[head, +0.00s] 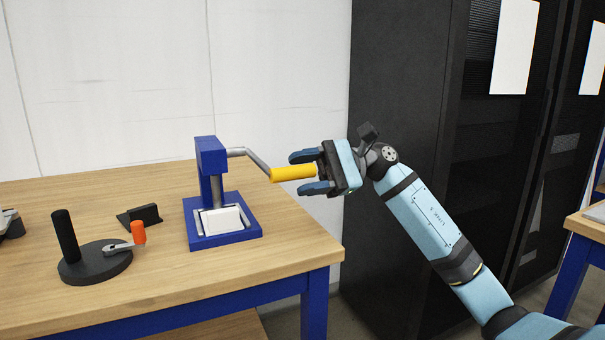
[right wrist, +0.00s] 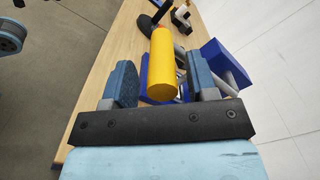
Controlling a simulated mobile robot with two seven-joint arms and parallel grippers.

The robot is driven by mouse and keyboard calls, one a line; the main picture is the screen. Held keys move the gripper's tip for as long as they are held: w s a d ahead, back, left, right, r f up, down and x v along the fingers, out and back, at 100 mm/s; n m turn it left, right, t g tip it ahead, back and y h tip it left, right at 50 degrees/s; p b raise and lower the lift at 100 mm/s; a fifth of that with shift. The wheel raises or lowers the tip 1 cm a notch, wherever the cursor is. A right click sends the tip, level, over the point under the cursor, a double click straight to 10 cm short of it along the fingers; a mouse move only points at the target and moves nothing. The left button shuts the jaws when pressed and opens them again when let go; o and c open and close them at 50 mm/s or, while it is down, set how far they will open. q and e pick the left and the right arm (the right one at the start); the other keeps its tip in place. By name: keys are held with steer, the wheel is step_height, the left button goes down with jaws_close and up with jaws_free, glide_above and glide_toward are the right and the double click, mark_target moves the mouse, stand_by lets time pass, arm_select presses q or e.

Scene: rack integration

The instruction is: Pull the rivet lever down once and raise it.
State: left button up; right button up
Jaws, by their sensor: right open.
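The rivet press (head: 212,165) is blue and stands on the wooden workbench. Its lever is a grey bent rod (head: 253,157) with a yellow handle (head: 293,173), which sticks out to the right past the bench's back right corner. A white block (head: 222,219) lies on the press base. My right gripper (head: 304,172) is open, with one finger above and one below the handle's outer end. In the right wrist view, the yellow handle (right wrist: 162,65) lies between the two blue fingers, with gaps on both sides. My left gripper is not in view.
The wooden bench (head: 120,300) has blue legs. On its left are a round black base with a post (head: 92,265), an orange-handled tool (head: 138,232) and a small black bracket (head: 143,215). A tall black rack (head: 405,110) stands behind my right arm.

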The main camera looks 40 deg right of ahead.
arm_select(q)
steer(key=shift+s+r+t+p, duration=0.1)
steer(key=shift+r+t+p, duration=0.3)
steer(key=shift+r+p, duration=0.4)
arm_select(e)
steer(key=v, duration=1.3)
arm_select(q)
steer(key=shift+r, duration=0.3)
arm_select(e)
steer(key=shift+s, duration=0.1)
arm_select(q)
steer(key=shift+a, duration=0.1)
